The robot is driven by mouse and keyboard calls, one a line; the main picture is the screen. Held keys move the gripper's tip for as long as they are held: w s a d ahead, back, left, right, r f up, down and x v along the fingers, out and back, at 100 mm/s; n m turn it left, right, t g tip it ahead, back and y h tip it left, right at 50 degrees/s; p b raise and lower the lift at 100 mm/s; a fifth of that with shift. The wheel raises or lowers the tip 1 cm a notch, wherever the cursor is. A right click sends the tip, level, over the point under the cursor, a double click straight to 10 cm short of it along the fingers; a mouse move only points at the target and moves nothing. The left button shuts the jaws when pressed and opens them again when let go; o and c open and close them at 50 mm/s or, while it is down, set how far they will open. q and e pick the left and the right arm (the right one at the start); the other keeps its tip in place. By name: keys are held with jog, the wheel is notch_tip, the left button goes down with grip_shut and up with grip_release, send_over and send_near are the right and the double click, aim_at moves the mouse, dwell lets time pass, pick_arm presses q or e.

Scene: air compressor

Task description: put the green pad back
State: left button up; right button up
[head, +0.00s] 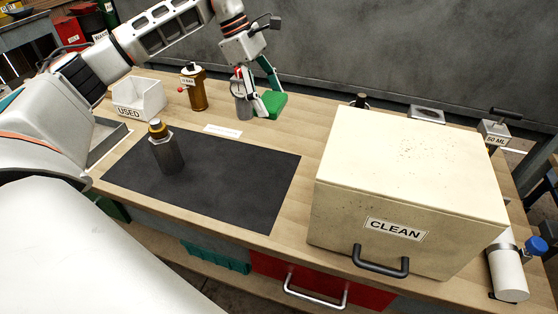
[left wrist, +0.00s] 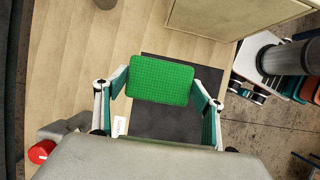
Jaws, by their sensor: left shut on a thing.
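The green pad (head: 270,105) is a flat, textured rectangle near the back of the bench in the head view. My left gripper (head: 262,94) is shut on it. In the left wrist view the pad (left wrist: 160,81) sits between the two fingertips of my left gripper (left wrist: 161,84), with one finger at each short side. The wrist view looks past the pad to the bench top and black mat. I cannot tell exactly how high the pad is above the bench. My right gripper is not in view.
A large cream box marked CLEAN (head: 410,175) fills the bench's right side.

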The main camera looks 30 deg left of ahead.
pick_arm(q)
jog(key=b, duration=0.2)
send_over(275, 164)
jog(key=a, duration=0.2)
notch_tip(275, 164, down, 15)
jog(key=shift+s+d+r, duration=0.1)
jog(key=shift+d+r, duration=0.05)
jog(key=shift+r, duration=0.05)
jog(key=shift+f, duration=0.45)
notch_tip(275, 164, down, 4)
jog(key=shift+f, duration=0.1)
jog(key=o, duration=1)
